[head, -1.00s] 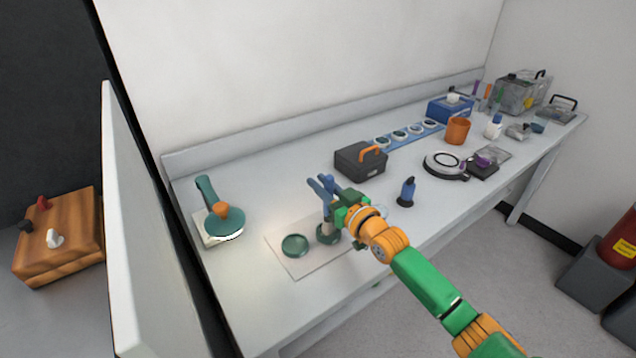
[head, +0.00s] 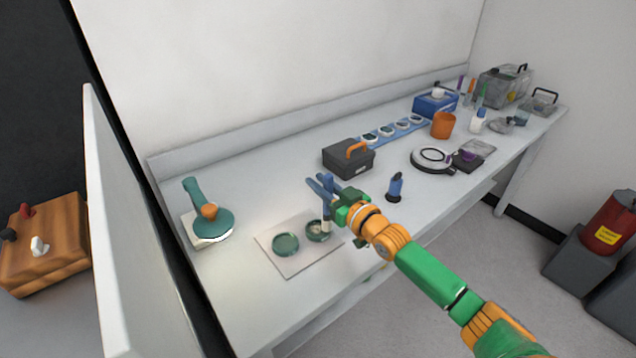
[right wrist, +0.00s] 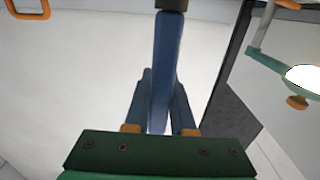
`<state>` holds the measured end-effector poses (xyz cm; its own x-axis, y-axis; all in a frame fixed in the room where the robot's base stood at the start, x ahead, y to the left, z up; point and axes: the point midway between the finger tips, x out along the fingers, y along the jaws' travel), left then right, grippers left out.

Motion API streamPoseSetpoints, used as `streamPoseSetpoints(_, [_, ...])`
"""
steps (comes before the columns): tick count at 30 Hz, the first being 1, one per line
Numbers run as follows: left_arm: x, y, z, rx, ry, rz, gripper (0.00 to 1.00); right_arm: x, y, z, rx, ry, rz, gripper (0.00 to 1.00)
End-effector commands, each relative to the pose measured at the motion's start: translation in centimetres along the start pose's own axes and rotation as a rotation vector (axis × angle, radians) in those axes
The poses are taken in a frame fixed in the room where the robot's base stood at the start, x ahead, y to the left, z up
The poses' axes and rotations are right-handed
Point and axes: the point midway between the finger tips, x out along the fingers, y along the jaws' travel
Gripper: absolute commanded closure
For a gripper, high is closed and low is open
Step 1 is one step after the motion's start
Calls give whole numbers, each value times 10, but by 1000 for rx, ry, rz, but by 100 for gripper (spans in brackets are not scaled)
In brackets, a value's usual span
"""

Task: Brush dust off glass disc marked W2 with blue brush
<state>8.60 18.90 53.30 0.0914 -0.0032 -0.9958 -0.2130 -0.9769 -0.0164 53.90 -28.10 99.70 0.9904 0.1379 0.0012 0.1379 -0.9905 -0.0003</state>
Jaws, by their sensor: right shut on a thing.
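Two round green-rimmed glass discs lie on a pale mat (head: 290,270) on the bench: a left disc (head: 285,244) and a right disc (head: 316,233). I cannot read a W2 mark on either. The right disc has a pale patch on its face. My right gripper (head: 322,186) is shut on the blue brush (head: 327,212), above the right disc. The brush points down, with its tip at the disc's right part; I cannot tell whether it touches. The brush also shows between the fingers in the right wrist view (right wrist: 166,60). My left gripper is out of view.
A green lamp (head: 213,224) stands left of the mat. A dark case with an orange handle (head: 348,160) stands behind, and a blue bulb-shaped tool (head: 395,188) to the right. An orange cup (head: 443,126) and other items fill the far bench.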

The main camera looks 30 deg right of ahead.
Motion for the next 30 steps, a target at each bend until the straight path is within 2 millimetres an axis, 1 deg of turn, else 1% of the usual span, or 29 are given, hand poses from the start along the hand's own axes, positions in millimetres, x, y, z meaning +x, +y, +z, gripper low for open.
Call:
streamPoseSetpoints(2, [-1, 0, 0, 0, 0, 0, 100, 0, 0, -1, 0, 1, 0, 100])
streamPoseSetpoints(9, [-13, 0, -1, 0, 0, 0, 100, 0, 0, -12, 0, 1, 0, 100])
streamPoseSetpoints(17, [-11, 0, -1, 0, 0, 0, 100, 1, -1, -10, 1, 1, 0, 100])
streamPoseSetpoints(27, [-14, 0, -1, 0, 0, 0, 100, 22, -22, -11, 2, 3, 0, 100])
streamPoseSetpoints(30, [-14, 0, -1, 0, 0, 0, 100, 25, -25, -11, 0, 2, 0, 100])
